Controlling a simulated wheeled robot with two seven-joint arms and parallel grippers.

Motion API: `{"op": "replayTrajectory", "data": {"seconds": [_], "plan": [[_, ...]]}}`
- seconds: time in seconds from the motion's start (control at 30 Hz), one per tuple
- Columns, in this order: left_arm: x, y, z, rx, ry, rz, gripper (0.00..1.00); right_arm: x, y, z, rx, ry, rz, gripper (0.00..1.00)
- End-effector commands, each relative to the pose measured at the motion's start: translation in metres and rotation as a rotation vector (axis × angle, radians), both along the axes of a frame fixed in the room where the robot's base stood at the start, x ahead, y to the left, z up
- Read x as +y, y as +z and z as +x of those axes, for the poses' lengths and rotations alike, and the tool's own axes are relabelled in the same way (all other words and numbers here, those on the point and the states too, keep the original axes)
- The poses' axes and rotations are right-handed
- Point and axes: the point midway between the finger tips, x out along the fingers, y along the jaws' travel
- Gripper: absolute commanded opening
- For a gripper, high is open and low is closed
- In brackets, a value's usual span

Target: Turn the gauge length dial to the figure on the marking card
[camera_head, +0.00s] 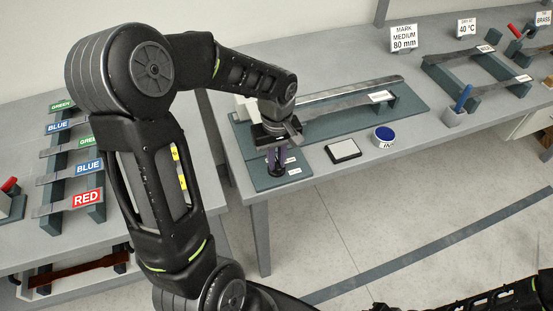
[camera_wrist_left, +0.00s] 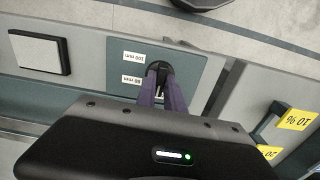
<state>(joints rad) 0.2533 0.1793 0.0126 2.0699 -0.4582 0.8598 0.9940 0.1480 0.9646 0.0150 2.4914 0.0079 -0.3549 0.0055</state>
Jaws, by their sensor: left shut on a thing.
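The marking card (camera_head: 404,39) stands at the back of the bench and reads MARK MEDIUM 80 mm. The black gauge length dial (camera_wrist_left: 159,67) is on a teal plate (camera_wrist_left: 118,75) at the bench's front left. Two small white labels beside it show in the left wrist view: 100 mm (camera_wrist_left: 134,56) and 80 mm (camera_wrist_left: 132,81). My left gripper (camera_wrist_left: 161,88) points down over the dial, its purple fingers shut on the dial's knob. The fingers and gripper body hide much of the dial, so I cannot tell which figure it points to. My right gripper is not in view.
A black-edged white pad (camera_head: 343,151) and a blue-topped ink tin (camera_head: 384,137) lie right of the plate. A blue marker stands in a holder (camera_head: 455,116) farther right. Racks of labelled strips stand on the left table (camera_head: 28,170) and at the back right.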

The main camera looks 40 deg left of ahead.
Motion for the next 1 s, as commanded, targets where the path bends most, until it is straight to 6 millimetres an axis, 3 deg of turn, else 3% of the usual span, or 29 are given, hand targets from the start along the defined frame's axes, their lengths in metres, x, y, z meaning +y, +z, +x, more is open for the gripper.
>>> {"op": "replayTrajectory", "data": {"seconds": [0.37,1.0], "plan": [[0.000,0.000,0.001,-0.002,-0.186,0.000,0.00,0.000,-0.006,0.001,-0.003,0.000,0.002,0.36],[0.000,0.000,0.001,-0.002,-0.766,0.001,0.00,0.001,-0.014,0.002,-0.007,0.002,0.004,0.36]]}}
